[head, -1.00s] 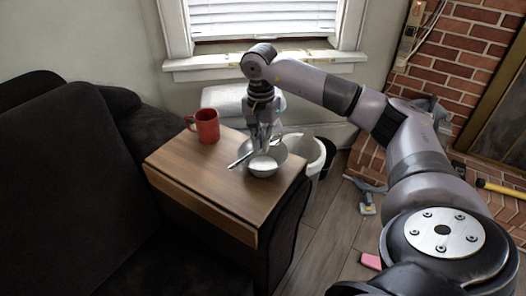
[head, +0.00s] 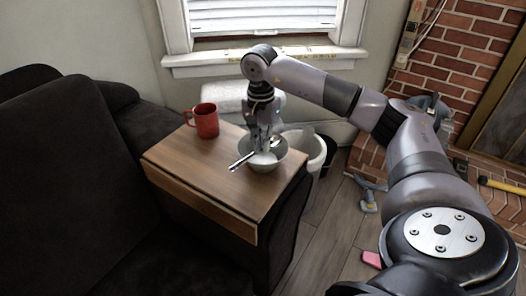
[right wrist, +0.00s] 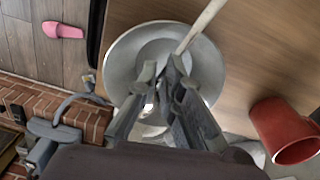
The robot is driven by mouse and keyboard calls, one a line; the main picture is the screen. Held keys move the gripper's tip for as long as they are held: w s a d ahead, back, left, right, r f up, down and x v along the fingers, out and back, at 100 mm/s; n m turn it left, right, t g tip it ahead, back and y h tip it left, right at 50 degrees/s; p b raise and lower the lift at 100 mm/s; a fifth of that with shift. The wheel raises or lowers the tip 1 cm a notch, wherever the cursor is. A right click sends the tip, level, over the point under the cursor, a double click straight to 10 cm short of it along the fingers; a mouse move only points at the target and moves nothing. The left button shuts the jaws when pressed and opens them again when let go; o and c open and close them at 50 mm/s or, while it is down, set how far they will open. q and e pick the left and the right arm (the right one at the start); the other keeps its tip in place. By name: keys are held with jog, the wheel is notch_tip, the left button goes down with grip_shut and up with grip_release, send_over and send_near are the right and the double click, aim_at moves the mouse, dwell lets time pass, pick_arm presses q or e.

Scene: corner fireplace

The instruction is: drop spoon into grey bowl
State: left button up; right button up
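The grey bowl (head: 279,159) stands on the wooden side table near its right corner. It also shows in the right wrist view (right wrist: 117,66). The spoon (head: 240,162) slants across the bowl's rim, its pale handle (right wrist: 201,25) sticking out over the table. Its other end is in the bowl area, partly hidden by my fingers. My right gripper (head: 263,146) points down into the bowl. In the right wrist view its two fingertips (right wrist: 160,72) are apart, with a gap between them, and the spoon is by the right-hand finger. My left gripper is not in view.
A red mug (head: 207,121) stands on the table (head: 215,180) at the back left, apart from the bowl. A white bin (head: 318,150) stands just beyond the table's right edge. A dark sofa (head: 60,190) is on the left. The table's front half is clear.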

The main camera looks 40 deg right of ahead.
jog(key=o, duration=0.4)
jog(key=shift+o, duration=0.2)
notch_tip(320, 180, up, 12)
dwell(0.5)
jog(key=shift+w, duration=0.1)
